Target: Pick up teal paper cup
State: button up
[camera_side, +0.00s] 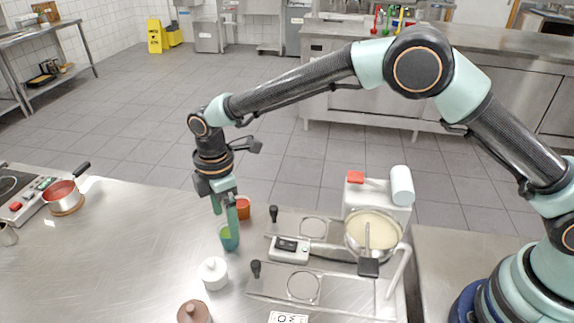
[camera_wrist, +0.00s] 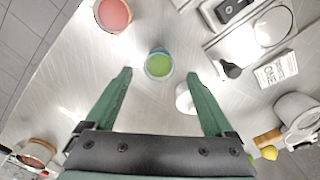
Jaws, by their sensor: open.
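The teal paper cup (camera_side: 229,238) stands upright on the steel counter, just below my gripper in the side view. In the wrist view the teal cup (camera_wrist: 159,64) shows from above with a green inside, ahead of and between the fingertips. My gripper (camera_side: 231,218) points down, and its fingers look close to the cup's rim. In the wrist view my gripper (camera_wrist: 158,72) is open with wide-spread green fingers and nothing between them. I cannot tell whether a finger touches the cup.
An orange-red cup (camera_side: 243,208) stands close behind the teal cup. A white lidded pot (camera_side: 213,273) stands in front of it, with a brown jar (camera_side: 194,312) nearer. A metal rack (camera_side: 262,222) and a mixer (camera_side: 378,190) are to the right.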

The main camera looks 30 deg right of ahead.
notch_tip(320, 180, down, 5)
jog(key=shift+w+f, duration=0.1)
dwell(0.3)
grip_shut()
